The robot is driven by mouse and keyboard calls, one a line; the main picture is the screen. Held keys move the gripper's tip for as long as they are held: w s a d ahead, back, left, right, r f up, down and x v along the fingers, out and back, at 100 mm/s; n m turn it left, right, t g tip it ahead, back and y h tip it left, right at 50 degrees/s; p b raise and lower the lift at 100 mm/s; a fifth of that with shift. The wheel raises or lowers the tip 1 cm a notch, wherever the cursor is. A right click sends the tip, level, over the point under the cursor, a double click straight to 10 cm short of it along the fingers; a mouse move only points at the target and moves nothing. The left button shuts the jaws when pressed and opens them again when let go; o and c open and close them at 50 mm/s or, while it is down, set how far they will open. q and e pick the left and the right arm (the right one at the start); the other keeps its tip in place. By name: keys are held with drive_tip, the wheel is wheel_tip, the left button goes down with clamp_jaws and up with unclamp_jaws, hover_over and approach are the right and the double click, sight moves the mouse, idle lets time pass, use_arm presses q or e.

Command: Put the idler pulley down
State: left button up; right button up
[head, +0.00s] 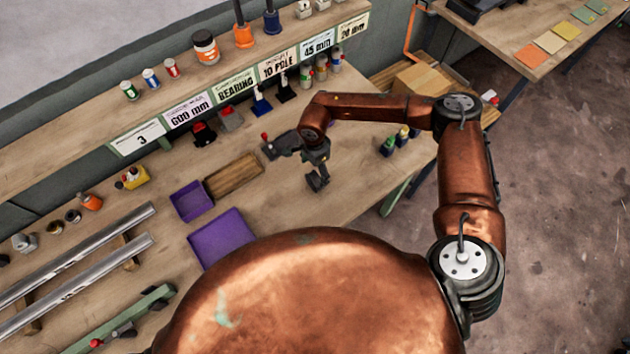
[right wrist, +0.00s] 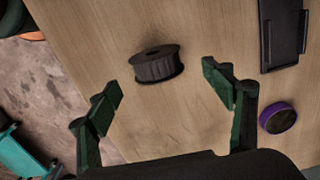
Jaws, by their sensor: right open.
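The idler pulley (right wrist: 157,66), a dark, ribbed, flanged spool with a hole in its upper face, rests on the wooden bench in the right wrist view. My right gripper (right wrist: 163,84) is open, with its two green fingers spread apart to either side of the pulley's near edge. No finger appears to touch the pulley. In the head view my right gripper (head: 317,181) hangs low over the bench, right of the trays, and I cannot make out the pulley there. My left gripper is not in view.
Two purple trays (head: 226,226) and a wooden tray (head: 233,176) lie left of my right gripper. A purple-rimmed round part (right wrist: 278,117) and a dark flat piece (right wrist: 283,33) show in the wrist view. Small bottles (head: 402,138) stand near the bench's right edge.

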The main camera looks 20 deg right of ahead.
sight(314, 177)
drive_tip(key=f+p, duration=0.1)
drive_tip(key=f, duration=0.6)
drive_tip(key=shift+s, duration=0.2)
drive_tip(key=c, duration=1.8)
drive_tip(key=shift+c, duration=0.8)
drive_tip(key=shift+r, duration=0.15)
